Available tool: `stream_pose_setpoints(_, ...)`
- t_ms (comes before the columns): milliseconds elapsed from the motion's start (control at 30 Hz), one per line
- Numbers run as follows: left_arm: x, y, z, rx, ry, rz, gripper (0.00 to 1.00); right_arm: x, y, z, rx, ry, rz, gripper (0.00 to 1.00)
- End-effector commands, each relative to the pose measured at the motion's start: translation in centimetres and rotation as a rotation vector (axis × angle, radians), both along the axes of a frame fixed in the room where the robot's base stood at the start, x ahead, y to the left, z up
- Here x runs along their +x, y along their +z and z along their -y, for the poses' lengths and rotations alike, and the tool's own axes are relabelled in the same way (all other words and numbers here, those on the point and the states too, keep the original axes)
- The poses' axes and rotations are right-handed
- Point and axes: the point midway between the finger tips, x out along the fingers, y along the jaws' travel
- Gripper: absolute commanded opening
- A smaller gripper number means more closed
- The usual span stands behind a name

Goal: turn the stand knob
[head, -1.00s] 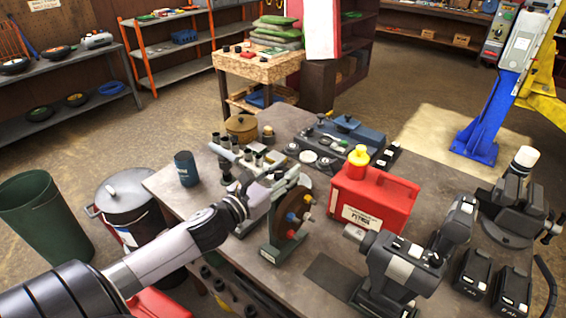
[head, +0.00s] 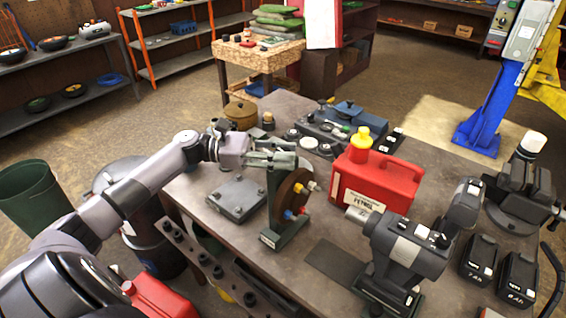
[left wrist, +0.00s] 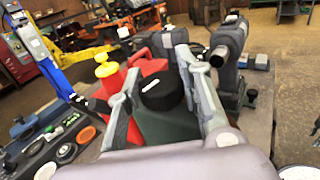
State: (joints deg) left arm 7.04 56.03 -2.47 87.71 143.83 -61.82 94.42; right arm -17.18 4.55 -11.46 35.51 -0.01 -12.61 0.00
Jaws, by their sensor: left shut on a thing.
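The dark green stand (head: 275,205) is upright on the workbench and bears a brown disc (head: 290,192) with coloured pegs. Its black stand knob (left wrist: 163,90) shows in the left wrist view, on top of the green body. My left gripper (head: 280,150) reaches in from the left over the top of the stand. In the left wrist view its grey fingers (left wrist: 160,78) lie on either side of the knob and are shut on it. In the head view the fingers hide the knob. My right gripper is in neither view.
A red petrol can (head: 375,182) with a yellow cap stands close behind and right of the stand. A grey power tool (head: 405,250) and two black batteries (head: 478,256) are at the front right.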

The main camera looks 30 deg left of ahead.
Motion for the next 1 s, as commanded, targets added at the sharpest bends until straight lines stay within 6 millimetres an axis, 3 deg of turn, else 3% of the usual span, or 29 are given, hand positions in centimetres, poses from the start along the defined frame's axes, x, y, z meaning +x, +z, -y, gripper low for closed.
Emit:
stream_pose_setpoints(100,0.3,-0.2,-0.1,-0.005,-0.106,0.01,0.05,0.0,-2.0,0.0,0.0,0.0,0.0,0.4)
stream_pose_setpoints(500,0.2,0.0,0.0,-0.006,-0.456,0.009,0.05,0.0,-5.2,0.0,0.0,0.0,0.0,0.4)
stream_pose_setpoints(1000,0.1,0.2,0.0,-0.004,-0.667,0.007,0.05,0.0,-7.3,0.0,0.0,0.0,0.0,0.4)
